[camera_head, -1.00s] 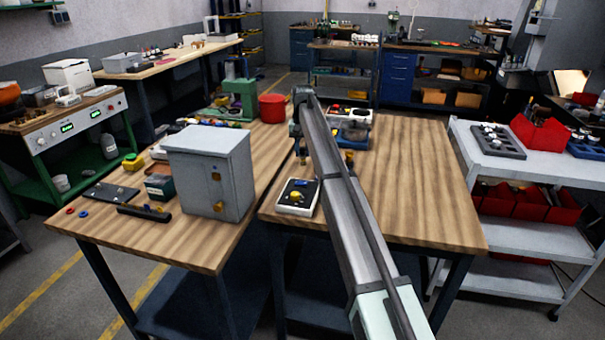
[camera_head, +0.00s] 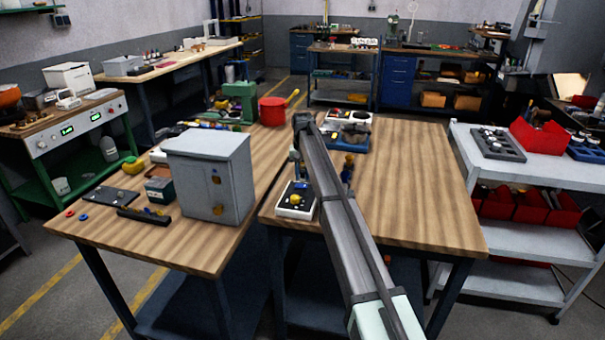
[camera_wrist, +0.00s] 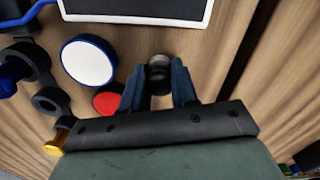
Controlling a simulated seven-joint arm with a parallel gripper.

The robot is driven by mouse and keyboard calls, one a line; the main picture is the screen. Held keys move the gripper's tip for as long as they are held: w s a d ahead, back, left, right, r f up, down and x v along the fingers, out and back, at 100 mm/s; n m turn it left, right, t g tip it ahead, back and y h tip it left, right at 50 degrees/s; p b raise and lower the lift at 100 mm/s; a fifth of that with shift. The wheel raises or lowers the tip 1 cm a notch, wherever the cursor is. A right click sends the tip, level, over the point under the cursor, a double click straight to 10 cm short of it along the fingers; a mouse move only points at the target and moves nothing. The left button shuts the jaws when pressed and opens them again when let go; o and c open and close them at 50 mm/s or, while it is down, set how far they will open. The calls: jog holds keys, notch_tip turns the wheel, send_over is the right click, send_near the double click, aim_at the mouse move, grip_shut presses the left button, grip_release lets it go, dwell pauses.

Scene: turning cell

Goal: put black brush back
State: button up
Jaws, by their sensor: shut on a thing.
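My gripper (camera_wrist: 157,88) is shut on a dark, round-ended thing with a grey rim, which I take to be the black brush (camera_wrist: 158,72). Only its end shows between the two fingers; the rest is hidden, so I cannot tell if it touches the table. In the head view my gripper (camera_head: 296,168) is small and hangs low at the near table's left part, just behind a white-framed device with a black face (camera_head: 295,200). This device also shows at the top of the wrist view (camera_wrist: 135,8).
In the wrist view, a blue-rimmed white disc (camera_wrist: 88,61), a red disc (camera_wrist: 108,101) and dark rings (camera_wrist: 48,99) lie left of my gripper. A grey cabinet (camera_head: 208,175) stands on the left table. The right part of the near wooden table (camera_head: 415,180) is clear.

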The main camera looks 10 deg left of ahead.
aim_at(303, 171)
jog(key=shift+f, duration=0.1)
jog(key=o, duration=0.9)
jog(key=shift+o, duration=0.2)
notch_tip(303, 171, up, 12)
